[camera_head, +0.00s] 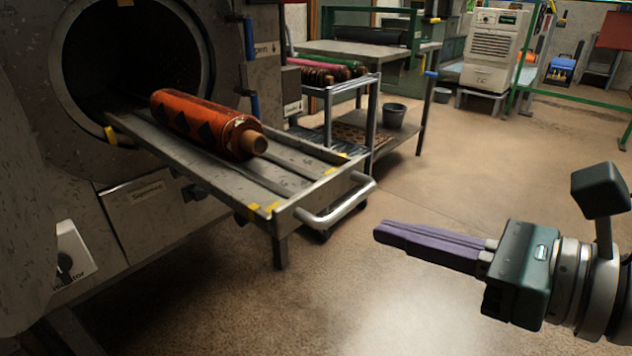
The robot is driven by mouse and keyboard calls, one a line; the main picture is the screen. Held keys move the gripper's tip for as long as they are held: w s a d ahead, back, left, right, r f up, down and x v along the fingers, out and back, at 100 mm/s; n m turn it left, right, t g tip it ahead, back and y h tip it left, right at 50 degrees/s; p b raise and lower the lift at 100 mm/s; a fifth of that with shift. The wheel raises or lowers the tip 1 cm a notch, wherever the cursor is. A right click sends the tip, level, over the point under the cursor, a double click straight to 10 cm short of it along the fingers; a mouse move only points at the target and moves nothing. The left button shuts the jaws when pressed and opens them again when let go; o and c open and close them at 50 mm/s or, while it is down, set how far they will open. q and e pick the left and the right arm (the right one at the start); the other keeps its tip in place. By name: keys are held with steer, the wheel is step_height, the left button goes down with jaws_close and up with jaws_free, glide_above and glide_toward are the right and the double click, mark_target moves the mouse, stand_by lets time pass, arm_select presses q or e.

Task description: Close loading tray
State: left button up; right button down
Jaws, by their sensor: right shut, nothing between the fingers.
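The metal loading tray (298,184) sticks far out of the round opening (130,60) of the large grey machine at the left. An orange rolled rug (205,122) with dark diamond shapes lies along the tray. A bar handle (342,207) curves across the tray's front end, and a leg stands under that end. My right gripper (380,233), with purple fingers, is shut and empty. It points left and is to the right of the handle, apart from it. My left gripper is not in view.
A metal cart (350,120) with rolled rugs stands just behind the tray. A grey bucket (393,115) sits near it. A white appliance (494,45) and green rails are at the back. The floor (330,290) right of and before the tray is clear.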

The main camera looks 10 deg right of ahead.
mark_target(339, 217)
steer(key=x, duration=0.4)
steer(key=shift+w+a+f, duration=0.1)
steer(key=shift+w+a, duration=0.15)
